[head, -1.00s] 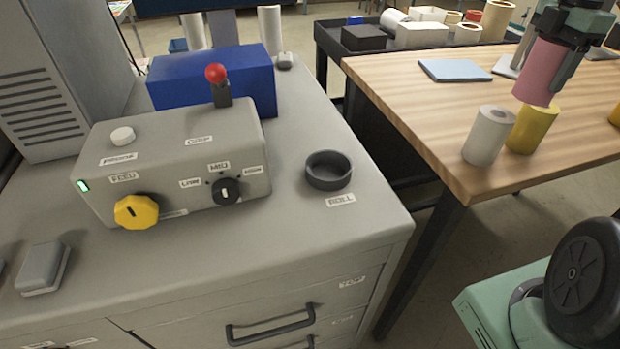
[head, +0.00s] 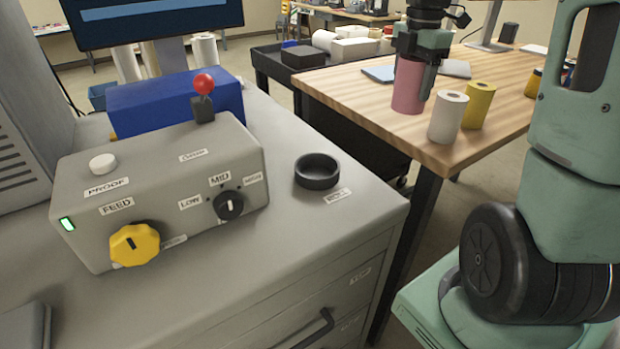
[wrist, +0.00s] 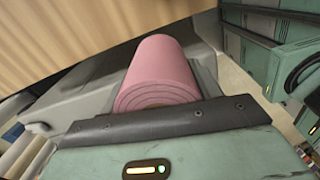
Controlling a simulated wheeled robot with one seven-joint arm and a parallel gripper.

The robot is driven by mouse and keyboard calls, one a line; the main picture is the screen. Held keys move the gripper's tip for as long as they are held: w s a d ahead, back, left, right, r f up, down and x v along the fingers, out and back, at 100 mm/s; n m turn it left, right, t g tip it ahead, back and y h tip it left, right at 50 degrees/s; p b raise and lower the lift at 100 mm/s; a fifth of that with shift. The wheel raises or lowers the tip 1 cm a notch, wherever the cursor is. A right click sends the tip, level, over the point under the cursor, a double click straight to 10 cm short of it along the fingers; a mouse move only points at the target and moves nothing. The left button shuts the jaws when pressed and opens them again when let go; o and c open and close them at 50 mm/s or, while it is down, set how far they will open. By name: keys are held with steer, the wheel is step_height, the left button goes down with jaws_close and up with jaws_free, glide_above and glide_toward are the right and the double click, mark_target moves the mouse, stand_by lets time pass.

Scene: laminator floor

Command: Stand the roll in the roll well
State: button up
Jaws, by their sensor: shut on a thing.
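The pink roll (head: 408,86) is held upright in my gripper (head: 420,62), over the wooden table's near left part. In the wrist view the pink roll (wrist: 160,72) shows its wound end, against the dark finger of my gripper (wrist: 150,118). My gripper is shut on it. The roll well (head: 317,171) is a dark round cup on the grey cabinet top, beside a label reading ROLL. It looks empty. The roll is apart from the well, behind it and to its right in the head view.
A white roll (head: 447,118) and a yellow roll (head: 477,106) stand on the wooden table (head: 350,95) next to the held roll. The grey control box (head: 165,180) with knobs and a red-topped lever (head: 204,95) stands left of the well. A gap separates cabinet and table.

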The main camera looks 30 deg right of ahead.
steer(key=w+a+f+n+p, duration=0.1)
steer(key=w+a+n+p, duration=0.1)
steer(key=a, duration=0.8)
steer(key=w+a+f+n+p, duration=0.1)
steer(key=w+a+p, duration=0.15)
steer(key=a, duration=0.65)
steer(key=shift+a+f+p, duration=0.2)
steer(key=shift+f+p, duration=0.1)
steer(key=shift+f, duration=1.45)
steer(key=shift+a+f+p, duration=0.15)
steer(key=shift+f+p, duration=0.15)
steer(key=shift+f, duration=1.4)
steer(key=shift+a+f+p, duration=0.2)
steer(key=shift+f+p, duration=0.1)
steer(key=shift+f, duration=1.45)
steer(key=shift+f, duration=0.1)
steer(key=shift+f, duration=0.25)
steer(key=o, duration=1.2)
